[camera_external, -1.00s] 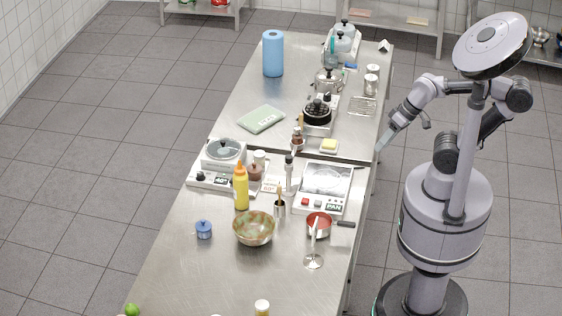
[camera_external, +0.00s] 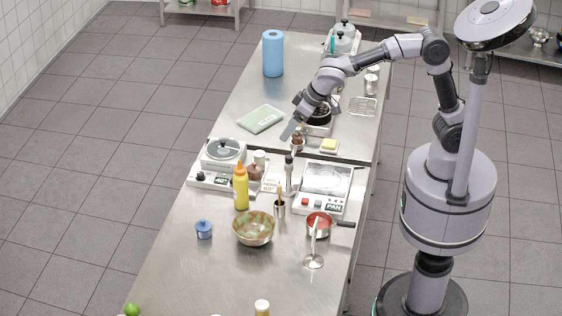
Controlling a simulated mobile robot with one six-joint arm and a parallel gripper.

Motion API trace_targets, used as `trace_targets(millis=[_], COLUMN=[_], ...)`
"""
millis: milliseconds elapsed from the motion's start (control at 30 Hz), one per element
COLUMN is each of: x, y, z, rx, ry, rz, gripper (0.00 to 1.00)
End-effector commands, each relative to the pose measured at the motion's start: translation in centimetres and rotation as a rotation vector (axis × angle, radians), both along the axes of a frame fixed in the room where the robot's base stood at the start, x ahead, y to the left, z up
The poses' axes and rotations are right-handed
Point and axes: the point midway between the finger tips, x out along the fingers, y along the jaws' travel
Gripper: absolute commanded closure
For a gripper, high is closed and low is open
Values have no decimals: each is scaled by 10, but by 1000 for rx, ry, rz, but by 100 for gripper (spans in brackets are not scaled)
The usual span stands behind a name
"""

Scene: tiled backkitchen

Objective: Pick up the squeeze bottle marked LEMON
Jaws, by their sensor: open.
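A yellow squeeze bottle (camera_external: 241,190) with an orange tip stands upright on the near steel table, left of centre. I cannot read LEMON on either one. My gripper (camera_external: 292,132) is open and hangs over the table, behind and to the right of the tall yellow bottle and clearly apart from it. It is close to a small brown pot (camera_external: 298,144), and I cannot tell whether they touch.
A scale (camera_external: 214,178), a jar (camera_external: 255,172) and a dark-topped mill (camera_external: 289,174) stand around the tall bottle. A bowl (camera_external: 253,229) is in front of it. The near left tabletop is mostly clear.

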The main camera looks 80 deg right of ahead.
Motion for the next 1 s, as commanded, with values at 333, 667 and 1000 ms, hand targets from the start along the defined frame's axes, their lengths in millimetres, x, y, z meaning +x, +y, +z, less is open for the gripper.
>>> trace_targets(millis=[333,667,1000], x=[79,126,160], y=[83,82,80], z=[-53,-126,-168], rx=[-67,-66,-66], ry=[-46,-46,-45], rz=[82,82,83], gripper=[30,30,30])
